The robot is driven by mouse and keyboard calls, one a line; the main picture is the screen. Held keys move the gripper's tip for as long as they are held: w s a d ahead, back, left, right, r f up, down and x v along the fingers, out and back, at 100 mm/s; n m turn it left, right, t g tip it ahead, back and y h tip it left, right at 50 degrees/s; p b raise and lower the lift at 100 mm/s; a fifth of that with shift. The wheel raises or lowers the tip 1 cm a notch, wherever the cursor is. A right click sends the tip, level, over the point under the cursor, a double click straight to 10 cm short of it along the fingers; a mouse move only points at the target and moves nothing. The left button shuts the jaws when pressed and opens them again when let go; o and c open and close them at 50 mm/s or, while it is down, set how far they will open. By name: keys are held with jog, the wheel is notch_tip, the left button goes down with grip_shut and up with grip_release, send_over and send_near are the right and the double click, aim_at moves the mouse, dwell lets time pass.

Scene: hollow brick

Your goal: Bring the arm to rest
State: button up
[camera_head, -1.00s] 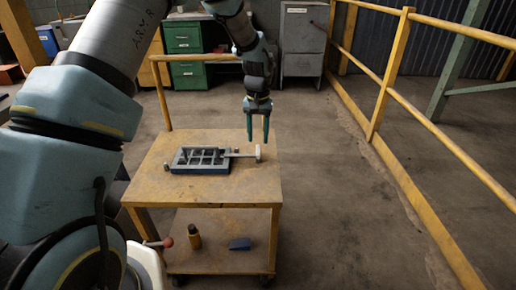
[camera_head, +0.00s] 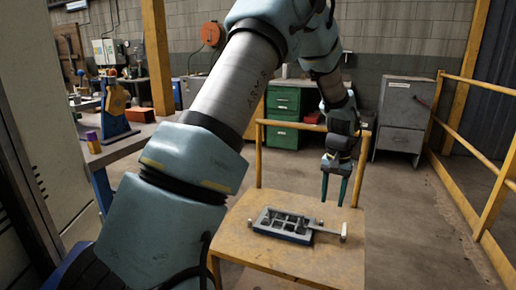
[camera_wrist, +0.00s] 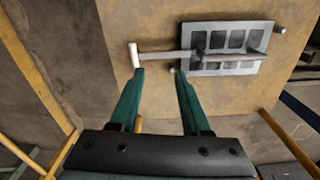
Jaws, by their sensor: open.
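My gripper (camera_head: 334,190) is open and empty, pointing down above the right rear part of a yellow trolley (camera_head: 240,262). Its two green fingers also show in the wrist view (camera_wrist: 157,82), apart from each other with nothing between them. On the trolley's top lies a grey metal frame with several openings (camera_head: 283,224); it also shows in the wrist view (camera_wrist: 268,27). A bar with a pale end piece (camera_head: 343,232) reaches out from the frame to the right. In the wrist view the bar (camera_wrist: 165,58) lies beyond the fingertips. I cannot tell the exact height of the gripper over it.
A yellow railing (camera_head: 465,150) runs along the right. Green drawers (camera_head: 283,118) and a grey cabinet (camera_head: 405,115) stand at the back. A workbench (camera_head: 120,145) with a red box (camera_head: 126,115) is at the left. The floor right of the trolley is clear.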

jog(key=s+a+r+n+p, duration=0.15)
jog(key=a+r, duration=0.35)
jog(key=a, duration=0.5)
jog(key=s+a+r+n+p, duration=0.1)
jog(key=a+r+n+p, duration=0.15)
jog(key=a+r, duration=0.55)
jog(key=s+a+r+p, duration=0.1)
jog(key=s+a, duration=0.3)
jog(key=a, duration=0.3)
jog(key=s+a+n+t+p, duration=0.1)
jog(key=s+a+p, duration=0.1)
jog(key=s+a, duration=0.3)
jog(key=shift+s+a+r+n, duration=0.15)
jog(key=shift+a+r+n, duration=0.2)
jog(key=shift+a, duration=0.8)
